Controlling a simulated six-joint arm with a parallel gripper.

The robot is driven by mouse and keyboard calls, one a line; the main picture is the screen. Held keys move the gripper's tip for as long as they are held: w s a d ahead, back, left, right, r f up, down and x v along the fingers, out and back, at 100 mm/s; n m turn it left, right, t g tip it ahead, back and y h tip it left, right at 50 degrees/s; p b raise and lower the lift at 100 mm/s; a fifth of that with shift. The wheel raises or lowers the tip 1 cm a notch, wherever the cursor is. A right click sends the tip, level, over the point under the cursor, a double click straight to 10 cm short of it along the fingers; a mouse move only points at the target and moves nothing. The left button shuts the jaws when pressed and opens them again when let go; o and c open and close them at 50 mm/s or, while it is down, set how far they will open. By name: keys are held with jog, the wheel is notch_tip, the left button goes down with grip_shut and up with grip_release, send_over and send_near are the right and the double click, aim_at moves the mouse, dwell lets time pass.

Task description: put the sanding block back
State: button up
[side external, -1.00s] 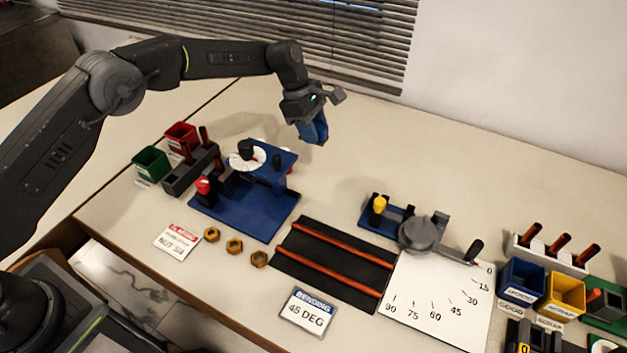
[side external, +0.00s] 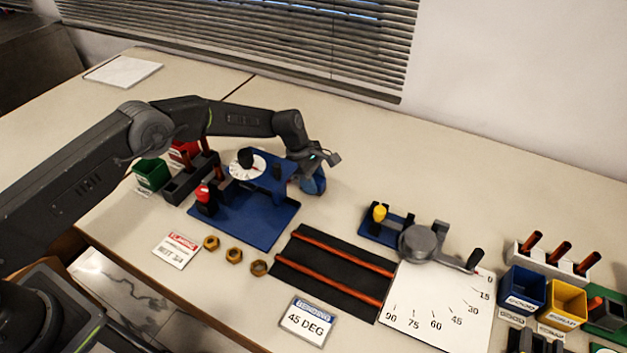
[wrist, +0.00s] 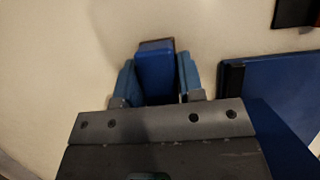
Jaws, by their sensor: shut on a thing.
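The sanding block (wrist: 156,72) is a blue block with a thin brown strip along its far edge. It sits between the two light blue fingers of my gripper (wrist: 157,64) in the wrist view. My gripper is shut on it. In the side view my gripper (side external: 314,186) points down, low over the bench just behind and right of the blue flaring rig. There the block cannot be told apart from the blue fingers. Whether it touches the bench is unclear.
The flaring rig (side external: 255,222) is close on the front left of my gripper; a blue plate (wrist: 275,95) shows at right in the wrist view. The bending rig (side external: 420,242) stands to the right. Green (side external: 152,174) and red bins are at left. The bench behind is clear.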

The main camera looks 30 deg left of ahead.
jog(key=shift+f, duration=0.15)
jog(key=o, duration=0.9)
jog(key=shift+o, duration=0.2)
jog(key=s+a+r+m, duration=0.1)
jog(key=s+a+r, duration=0.1)
jog(key=r, duration=0.6)
jog(key=s+a+r+m+t, duration=0.1)
jog(key=s+a+r+m, duration=0.15)
jog(key=r, duration=0.55)
jog(key=s+a+r+m, duration=0.1)
jog(key=a+r, duration=0.2)
jog(key=r, duration=0.6)
jog(key=s+a+r+m+t+y, duration=0.2)
jog(key=s+a+r+m, duration=0.15)
jog(key=s+r, duration=0.5)
jog(key=s+a+m+t+y, duration=0.2)
jog(key=s+m, duration=0.8)
jog(key=s, duration=1.5)
jog(key=shift+a+f+t, duration=0.3)
jog(key=shift+a+f, duration=0.1)
jog(key=shift+a, duration=0.7)
